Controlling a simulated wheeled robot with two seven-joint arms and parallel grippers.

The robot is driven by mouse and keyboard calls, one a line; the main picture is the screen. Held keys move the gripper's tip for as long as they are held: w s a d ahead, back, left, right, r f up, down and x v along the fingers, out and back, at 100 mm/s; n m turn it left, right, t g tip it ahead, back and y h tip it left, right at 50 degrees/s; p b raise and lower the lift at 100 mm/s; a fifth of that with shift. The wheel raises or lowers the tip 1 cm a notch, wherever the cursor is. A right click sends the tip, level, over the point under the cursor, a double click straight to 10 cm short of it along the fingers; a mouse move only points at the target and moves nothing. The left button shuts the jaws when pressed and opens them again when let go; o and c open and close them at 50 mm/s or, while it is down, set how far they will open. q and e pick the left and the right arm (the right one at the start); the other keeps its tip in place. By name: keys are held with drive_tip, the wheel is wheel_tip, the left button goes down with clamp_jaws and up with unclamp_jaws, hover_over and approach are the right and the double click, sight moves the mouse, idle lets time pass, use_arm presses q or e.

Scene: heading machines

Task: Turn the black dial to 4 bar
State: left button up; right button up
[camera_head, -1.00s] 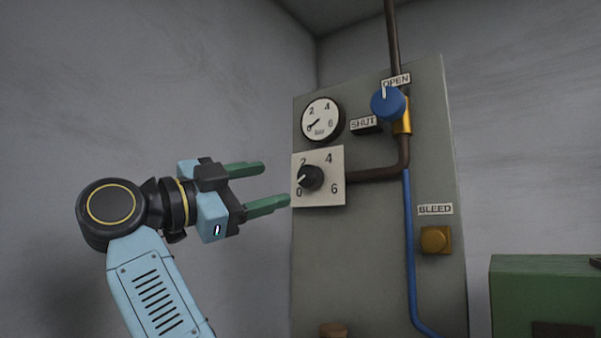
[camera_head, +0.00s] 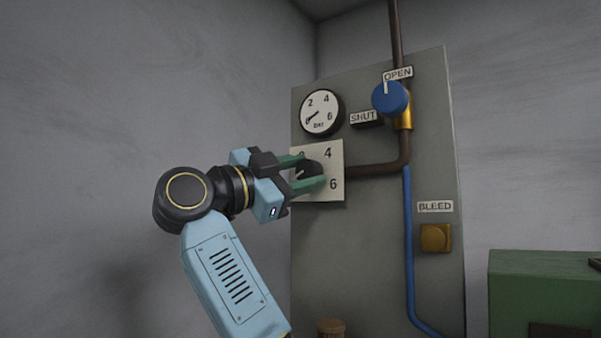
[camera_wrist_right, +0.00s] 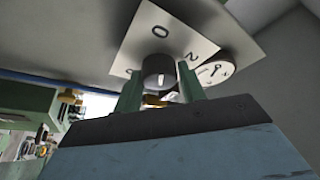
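The black dial (camera_head: 312,166) sits on a white square plate (camera_head: 336,193) marked 0, 2, 4 and 6. Its white mark points to the lower left, toward the 0, which my gripper hides in the head view. My right gripper (camera_head: 308,171) has its green fingers on either side of the dial. In the right wrist view, the dial (camera_wrist_right: 158,72) stands between the open fingers (camera_wrist_right: 162,84), and I see a gap beside it. The round bar gauge (camera_head: 320,112) above has its needle near 0. My left gripper is not in view.
A blue valve knob (camera_head: 390,98) has its white mark up toward OPEN. A brown pipe (camera_head: 380,169) runs right from the plate. A yellow BLEED knob (camera_head: 435,237) is lower right. A green box (camera_head: 540,285) stands at the right. Free room lies left of the panel.

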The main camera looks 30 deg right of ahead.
drive_tip(key=c, duration=0.5)
drive_tip(key=shift+m, duration=0.4)
